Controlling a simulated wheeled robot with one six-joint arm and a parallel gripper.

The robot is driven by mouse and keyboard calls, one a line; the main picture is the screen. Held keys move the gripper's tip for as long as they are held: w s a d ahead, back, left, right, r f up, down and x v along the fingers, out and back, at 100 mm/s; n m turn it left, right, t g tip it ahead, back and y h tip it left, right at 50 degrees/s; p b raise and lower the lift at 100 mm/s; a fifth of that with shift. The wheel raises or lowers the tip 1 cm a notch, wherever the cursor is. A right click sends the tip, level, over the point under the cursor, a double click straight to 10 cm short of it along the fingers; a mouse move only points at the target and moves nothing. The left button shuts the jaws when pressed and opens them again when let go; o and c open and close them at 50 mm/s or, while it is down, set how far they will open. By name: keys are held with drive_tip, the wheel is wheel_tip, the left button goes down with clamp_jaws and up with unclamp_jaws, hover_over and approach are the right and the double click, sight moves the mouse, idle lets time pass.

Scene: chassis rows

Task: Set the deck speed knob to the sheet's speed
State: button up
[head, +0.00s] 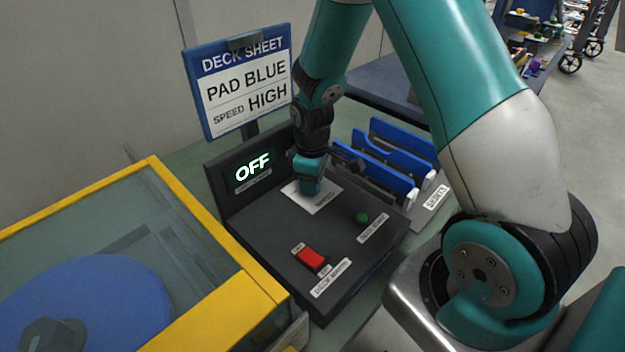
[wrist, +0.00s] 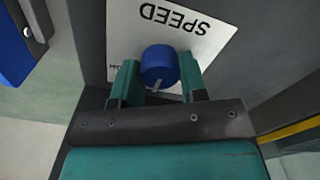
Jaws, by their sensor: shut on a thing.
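The deck sheet (head: 246,84) stands on a post behind the control box and reads PAD BLUE, SPEED HIGH. The box's display (head: 253,166) reads OFF in lit letters. The speed knob (wrist: 159,66) is blue, with a pale pointer mark toward the bottom of the wrist view. It sits on a white plate (wrist: 205,32) marked SPEED, seen upside down; the other plate marks are mostly hidden. My gripper (wrist: 157,84) has its two teal fingers on either side of the knob, shut on it. In the head view my gripper (head: 310,188) covers the knob.
The control box (head: 275,224) also has a red rocker switch (head: 311,259) and a green button (head: 362,218). A yellow-framed clear cover (head: 215,230) over a blue disc (head: 95,300) is at left. Blue pads in a rack (head: 385,165) stand right of the box.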

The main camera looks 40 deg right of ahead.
drive_tip(key=m, duration=0.6)
drive_tip(key=shift+p, duration=0.3)
drive_tip(key=m, duration=0.5)
drive_tip(key=shift+m, duration=0.3)
drive_tip(key=o, duration=0.9)
wheel_tip(320, 180, up, 18)
drive_tip(key=shift+f, duration=0.25)
drive_tip(key=s+a+r+n+y, duration=0.1)
drive_tip(key=s+a+r+n, duration=0.1)
drive_tip(key=s+a, duration=0.3)
drive_tip(key=s+a+r+n+y, duration=0.1)
drive_tip(key=s+a+r+n, duration=0.1)
drive_tip(key=s+a+n, duration=0.3)
drive_tip(key=s+a+r+n+y, duration=0.2)
drive_tip(key=s+a+n, duration=0.2)
drive_tip(key=s, duration=0.7)
drive_tip(key=shift+a+r, duration=0.1)
drive_tip(key=shift+a, duration=1.3)
